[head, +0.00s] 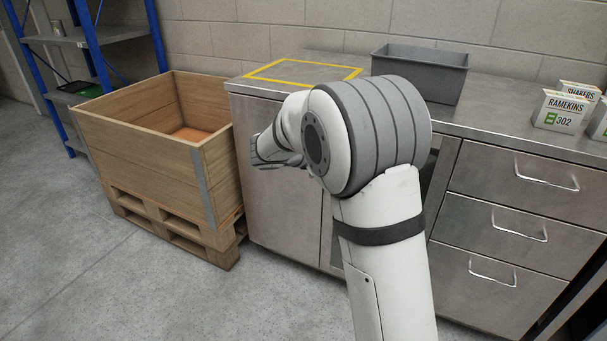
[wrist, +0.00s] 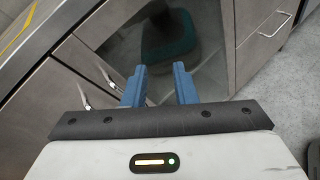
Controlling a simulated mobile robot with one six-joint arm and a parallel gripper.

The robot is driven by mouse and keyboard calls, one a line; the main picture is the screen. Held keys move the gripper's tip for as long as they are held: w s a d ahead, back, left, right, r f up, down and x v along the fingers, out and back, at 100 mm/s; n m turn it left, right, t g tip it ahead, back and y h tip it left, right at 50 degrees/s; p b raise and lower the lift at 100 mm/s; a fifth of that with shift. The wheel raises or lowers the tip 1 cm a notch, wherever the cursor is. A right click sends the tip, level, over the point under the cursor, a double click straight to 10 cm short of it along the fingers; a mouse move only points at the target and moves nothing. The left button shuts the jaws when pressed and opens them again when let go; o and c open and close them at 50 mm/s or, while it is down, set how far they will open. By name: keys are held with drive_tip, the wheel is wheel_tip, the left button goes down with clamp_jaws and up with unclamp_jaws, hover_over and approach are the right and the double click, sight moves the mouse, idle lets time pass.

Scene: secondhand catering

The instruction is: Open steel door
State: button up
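The steel cabinet's plain door (head: 278,205) is at the left of the counter front in the head view and appears closed. My arm covers much of the front to its right. In the wrist view, steel door panels (wrist: 42,105) with small bar handles (wrist: 86,98) are on the left, left of my fingers. My gripper (wrist: 159,85) has two blue fingers apart with nothing visible between them; a dark glossy panel (wrist: 165,40) lies beyond. In the head view my gripper (head: 264,158) is partly hidden, in front of the cabinet's left part.
Drawers (head: 520,183) with bar handles are on the right. A grey bin (head: 420,75), ramekins box (head: 562,112) and yellow-taped square (head: 300,63) are on the counter. A wooden crate (head: 150,135) on a pallet stands close left. The front-left floor is clear.

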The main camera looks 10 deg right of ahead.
drive_tip(key=w+a+f+n+t+b, duration=0.65)
drive_tip(key=w+a+f, duration=0.25)
drive_tip(key=w+f, duration=0.15)
drive_tip(key=shift+n+g+h, duration=0.35)
drive_tip(key=shift+h, duration=0.15)
drive_tip(key=x, duration=0.2)
drive_tip(key=b+x, duration=0.1)
drive_tip(key=x, duration=0.2)
drive_tip(key=r+b+x, duration=0.1)
drive_tip(key=x, duration=0.2)
drive_tip(key=shift+w, duration=0.15)
clamp_jaws()
